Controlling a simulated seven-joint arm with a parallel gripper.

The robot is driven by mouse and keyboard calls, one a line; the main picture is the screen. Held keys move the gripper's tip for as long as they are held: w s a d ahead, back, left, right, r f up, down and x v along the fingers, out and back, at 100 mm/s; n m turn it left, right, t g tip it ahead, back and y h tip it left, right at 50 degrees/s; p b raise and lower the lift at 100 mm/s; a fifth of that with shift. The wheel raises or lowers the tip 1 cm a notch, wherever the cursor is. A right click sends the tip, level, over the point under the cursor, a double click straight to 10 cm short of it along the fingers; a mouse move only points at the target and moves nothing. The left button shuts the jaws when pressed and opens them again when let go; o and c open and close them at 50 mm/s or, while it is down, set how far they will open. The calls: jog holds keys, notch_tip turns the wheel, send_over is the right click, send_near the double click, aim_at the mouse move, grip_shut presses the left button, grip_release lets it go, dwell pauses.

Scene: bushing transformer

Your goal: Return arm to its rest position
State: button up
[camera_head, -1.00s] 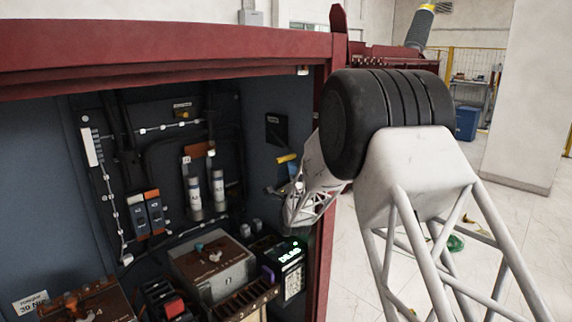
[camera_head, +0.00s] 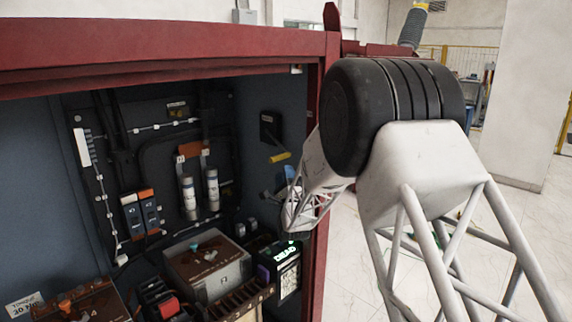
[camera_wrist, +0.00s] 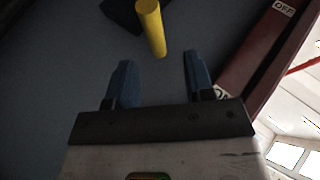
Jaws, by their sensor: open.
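My gripper (camera_wrist: 158,60) is open and empty in the wrist view, its two blue fingers apart. A yellow handle (camera_wrist: 151,28) on a dark mount lies just beyond the fingertips, centred in the gap, with no visible contact. In the head view my gripper (camera_head: 283,180) is small, partly hidden by my wrist, inside the right side of the cabinet. It sits just below the yellow handle (camera_head: 280,157), which is under a black switch box (camera_head: 270,127) on the side wall. My arm reaches in from the right, its elbow large in front of the cabinet edge.
The cabinet's red frame (camera_head: 180,58) runs along the top and down the right, close to my forearm. Inside are fuses (camera_head: 189,195), a brown box (camera_head: 207,270) and a lit tester (camera_head: 287,272). OFF (camera_wrist: 284,8) is marked on the red edge. Open floor lies right.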

jog(key=s+d+r+n+g+h, duration=0.2)
jog(key=s+d+r+n+g, duration=0.3)
jog(key=s, duration=0.3)
jog(key=s+d+r+n+g+h, duration=0.2)
jog(key=s+d+n+g, duration=0.3)
jog(key=s, duration=0.4)
jog(key=s+d+f+n+g, duration=0.2)
jog(key=s+d+n+g, duration=0.1)
jog(key=s, duration=1.1)
jog(key=s+d+f+n+g+h, duration=0.1)
jog(key=s+g, duration=0.4)
jog(key=s, duration=0.9)
jog(key=s+d+f+n+g, duration=0.3)
jog(key=s+d+n+g, duration=0.2)
jog(key=s, duration=0.9)
jog(key=shift+s+d+f+n, duration=0.15)
jog(key=shift+s+f+n, duration=0.2)
jog(key=shift+s+n, duration=0.05)
jog(key=shift+h, duration=0.3)
jog(key=shift+c, duration=0.4)
